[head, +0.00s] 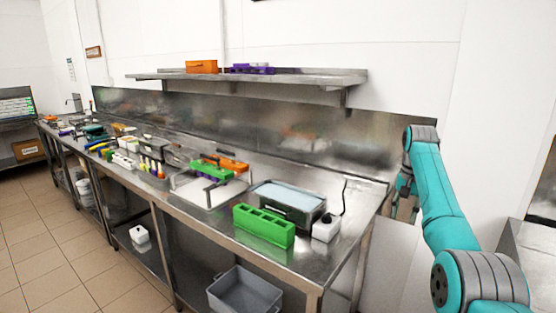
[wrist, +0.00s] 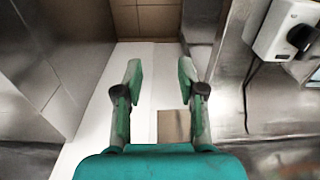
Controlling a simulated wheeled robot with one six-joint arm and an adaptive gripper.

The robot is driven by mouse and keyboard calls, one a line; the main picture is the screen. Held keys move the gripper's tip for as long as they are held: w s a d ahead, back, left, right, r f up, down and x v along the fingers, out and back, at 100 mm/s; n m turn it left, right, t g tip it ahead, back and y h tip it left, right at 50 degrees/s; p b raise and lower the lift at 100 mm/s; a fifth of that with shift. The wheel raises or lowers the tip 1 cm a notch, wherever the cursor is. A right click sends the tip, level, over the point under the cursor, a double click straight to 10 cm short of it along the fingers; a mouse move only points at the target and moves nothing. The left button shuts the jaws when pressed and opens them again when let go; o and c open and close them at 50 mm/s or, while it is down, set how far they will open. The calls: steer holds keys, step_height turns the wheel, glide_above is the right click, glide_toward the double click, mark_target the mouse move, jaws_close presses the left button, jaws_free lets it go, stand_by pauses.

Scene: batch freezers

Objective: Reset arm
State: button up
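My arm shows teal and grey at the right side of the head view, at the right end of the steel counter (head: 205,190). My gripper (wrist: 160,75) shows in the wrist view with its two green fingers apart and nothing between them. Beneath it are a white surface and some brown tiles. In the head view the fingers are mostly hidden behind the arm's end.
A green rack (head: 263,228), a white device (head: 326,228) with a cord and a blue-topped box (head: 288,197) stand near the counter's right end. The white device also shows in the wrist view (wrist: 285,28). A shelf (head: 290,77) runs above. Tiled floor (head: 60,250) is clear at left.

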steer(key=s+a+f+n+t, duration=0.1)
steer(key=s+a+f+t, duration=0.15)
steer(key=f, duration=1.35)
steer(key=s+a+f+n+t, duration=0.1)
steer(key=a+f, duration=0.2)
steer(key=f, duration=1.4)
steer(key=s+a+f+n+t+h, duration=0.1)
steer(key=s+a+f+t, duration=0.15)
steer(key=s+f, duration=0.7)
steer(key=s+a+f+t, duration=0.1)
steer(key=s+a+f, duration=0.3)
steer(key=s+f, duration=0.55)
steer(key=s+a+r+n+t, duration=0.1)
steer(key=s+a+r+t, duration=0.15)
steer(key=s, duration=1.15)
steer(key=s+a+r+n+t, duration=0.1)
steer(key=s+a+r, duration=0.15)
steer(key=s, duration=1.05)
steer(key=s+a+r+n+t, duration=0.1)
steer(key=s+r+t, duration=0.1)
steer(key=s+r, duration=0.7)
steer(key=s+r+n+t+y, duration=0.1)
steer(key=s+r+t, duration=0.1)
steer(key=s+r, duration=0.8)
step_height(320, 180, up, 6)
steer(key=shift+a+r, duration=0.2)
steer(key=shift+a, duration=0.2)
